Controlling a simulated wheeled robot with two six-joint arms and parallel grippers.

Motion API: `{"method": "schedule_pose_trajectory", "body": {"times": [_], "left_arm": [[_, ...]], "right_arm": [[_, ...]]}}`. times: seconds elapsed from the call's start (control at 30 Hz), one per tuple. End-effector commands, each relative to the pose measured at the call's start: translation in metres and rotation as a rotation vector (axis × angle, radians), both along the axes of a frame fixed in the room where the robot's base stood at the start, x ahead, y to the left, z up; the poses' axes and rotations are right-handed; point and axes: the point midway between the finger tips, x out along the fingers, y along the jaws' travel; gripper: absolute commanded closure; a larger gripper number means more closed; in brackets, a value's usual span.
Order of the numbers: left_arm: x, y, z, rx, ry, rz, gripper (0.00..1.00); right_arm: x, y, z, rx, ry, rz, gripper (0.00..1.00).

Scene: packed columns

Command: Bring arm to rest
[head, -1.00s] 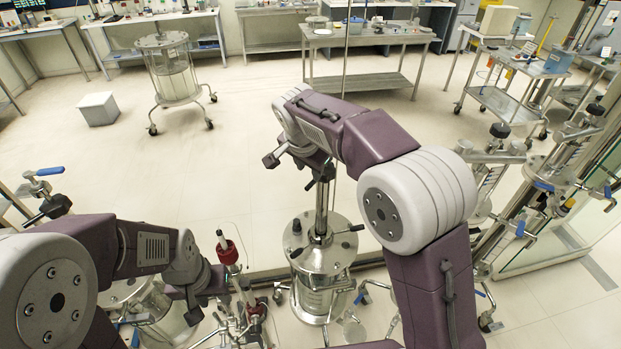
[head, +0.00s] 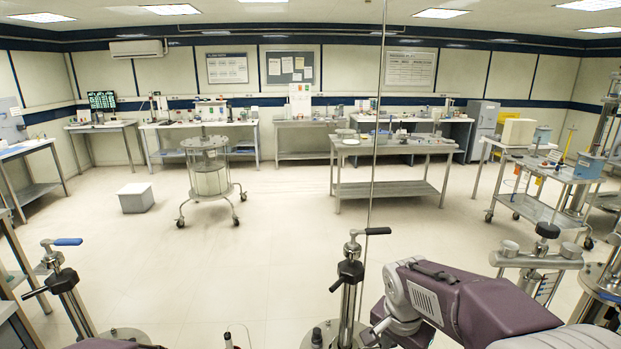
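My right arm (head: 470,303) comes in at the bottom right, with its purple links and grey wrist in view. A dark part at the end of that wrist (head: 376,333) shows at the bottom edge, beside a steel column. The rest of the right gripper is cut off, so I cannot tell if it is open or shut. Only a sliver of my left arm (head: 105,344) shows at the bottom left. The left gripper is out of view.
A steel column with a black handle (head: 350,275) stands close to my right wrist. A blue-handled column (head: 68,285) is at the left, and more steel fittings (head: 540,260) at the right.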

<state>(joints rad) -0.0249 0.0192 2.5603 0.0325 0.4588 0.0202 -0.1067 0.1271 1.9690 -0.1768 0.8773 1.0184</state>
Motion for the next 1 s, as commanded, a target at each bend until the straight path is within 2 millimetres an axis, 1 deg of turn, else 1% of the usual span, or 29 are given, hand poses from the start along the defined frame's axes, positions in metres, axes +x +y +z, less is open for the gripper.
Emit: {"method": "schedule_pose_trajectory", "body": {"times": [0.03, 0.07, 0.1, 0.17, 0.2, 0.23, 0.27, 0.33, 0.4, 0.47, 1.0], "left_arm": [[0.000, 0.000, -0.018, 0.000, 0.000, 0.000, 0.64], [0.000, 0.000, -0.022, 0.000, 0.000, 0.000, 0.64], [0.000, 0.000, -0.025, 0.000, 0.000, 0.000, 0.64], [0.000, 0.000, -0.024, 0.000, 0.000, 0.000, 0.64], [0.000, 0.000, -0.021, 0.000, 0.000, 0.000, 0.64], [0.000, 0.000, -0.020, 0.000, -0.001, 0.000, 0.64], [0.000, 0.000, -0.020, 0.000, -0.001, 0.000, 0.64], [0.000, 0.000, -0.020, 0.000, -0.001, 0.000, 0.64], [0.000, 0.000, -0.020, 0.000, -0.001, 0.000, 0.64], [0.000, 0.000, -0.020, 0.000, -0.001, 0.000, 0.64], [0.000, 0.000, -0.020, 0.000, -0.001, 0.000, 0.64]], "right_arm": [[-0.030, -0.007, -0.040, 0.013, 0.049, 0.058, 0.65], [-0.049, -0.008, -0.056, 0.023, 0.078, 0.112, 0.65], [-0.072, -0.008, -0.076, 0.037, 0.108, 0.194, 0.65], [-0.105, -0.005, -0.098, 0.054, 0.143, 0.335, 0.65], [-0.121, -0.001, -0.106, 0.058, 0.156, 0.434, 0.65], [-0.129, 0.001, -0.111, 0.059, 0.163, 0.502, 0.65], [-0.133, 0.003, -0.115, 0.057, 0.162, 0.560, 0.65], [-0.128, 0.005, -0.117, 0.040, 0.136, 0.670, 0.65], [-0.122, 0.005, -0.116, 0.020, 0.116, 0.743, 0.65], [-0.121, 0.005, -0.116, 0.014, 0.115, 0.776, 0.65], [-0.121, 0.005, -0.116, 0.013, 0.117, 0.787, 0.65]]}}
